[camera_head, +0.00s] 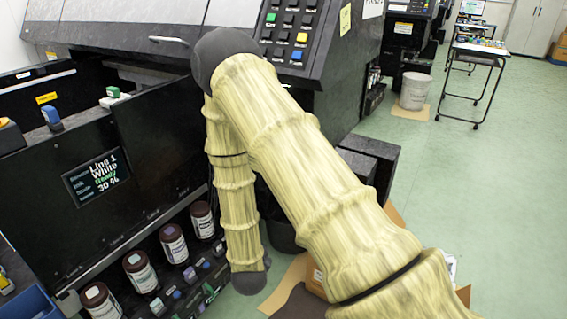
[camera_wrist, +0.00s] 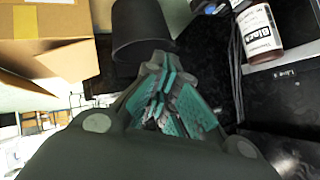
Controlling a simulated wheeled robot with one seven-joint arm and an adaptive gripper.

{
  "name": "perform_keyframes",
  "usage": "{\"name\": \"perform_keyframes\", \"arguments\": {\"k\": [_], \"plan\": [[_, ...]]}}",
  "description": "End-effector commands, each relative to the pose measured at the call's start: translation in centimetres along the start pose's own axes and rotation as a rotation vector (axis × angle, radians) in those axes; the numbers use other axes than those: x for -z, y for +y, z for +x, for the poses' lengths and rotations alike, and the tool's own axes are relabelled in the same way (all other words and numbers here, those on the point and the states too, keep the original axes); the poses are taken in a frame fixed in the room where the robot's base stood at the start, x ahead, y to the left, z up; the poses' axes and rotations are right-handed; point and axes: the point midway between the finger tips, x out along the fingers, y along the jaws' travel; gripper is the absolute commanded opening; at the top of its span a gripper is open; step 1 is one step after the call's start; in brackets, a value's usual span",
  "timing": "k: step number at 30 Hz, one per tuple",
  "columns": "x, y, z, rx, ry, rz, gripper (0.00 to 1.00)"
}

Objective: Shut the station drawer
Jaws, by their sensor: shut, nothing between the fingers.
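The station is the large black machine at the left of the head view. A black front panel with a lit display (camera_head: 97,176) reading "Line 1 White Ready 30 %" stands out from it, with an open recess behind its top edge. This looks like the drawer, pulled out, though my arm hides its right end. My gripper (camera_wrist: 165,95) shows in the wrist view, its teal-padded fingers shut with nothing between them. It is hidden in the head view behind my arm. I cannot tell whether it touches the panel.
Several brown ink bottles (camera_head: 141,272) stand in a row below the panel. A bottle labelled "Black" (camera_wrist: 263,34) is at the wrist view's upper right. A dark bin (camera_wrist: 140,35) and a cardboard box (camera_wrist: 45,45) are near my gripper.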

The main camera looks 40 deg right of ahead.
Motion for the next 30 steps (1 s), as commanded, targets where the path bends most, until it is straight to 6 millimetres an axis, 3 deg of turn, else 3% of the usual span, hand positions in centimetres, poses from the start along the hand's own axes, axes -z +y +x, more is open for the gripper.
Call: {"name": "perform_keyframes", "arguments": {"k": [2, 6, 9, 12, 15, 20, 30], "plan": [[3.9, -3.6, 1.6, 0.046, 0.159, 0.210, 0.00], [11.4, -8.4, 1.4, 0.135, 0.412, 0.571, 0.00], [15.8, -10.6, 0.3, 0.200, 0.559, 0.788, 0.00], [19.0, -11.8, -1.1, 0.254, 0.670, 0.952, 0.00], [20.9, -12.5, -2.3, 0.291, 0.743, 1.058, 0.00], [22.4, -12.8, -2.9, 0.314, 0.790, 1.125, 0.00], [25.4, -12.0, 0.2, 0.314, 0.791, 1.128, 0.00]]}}
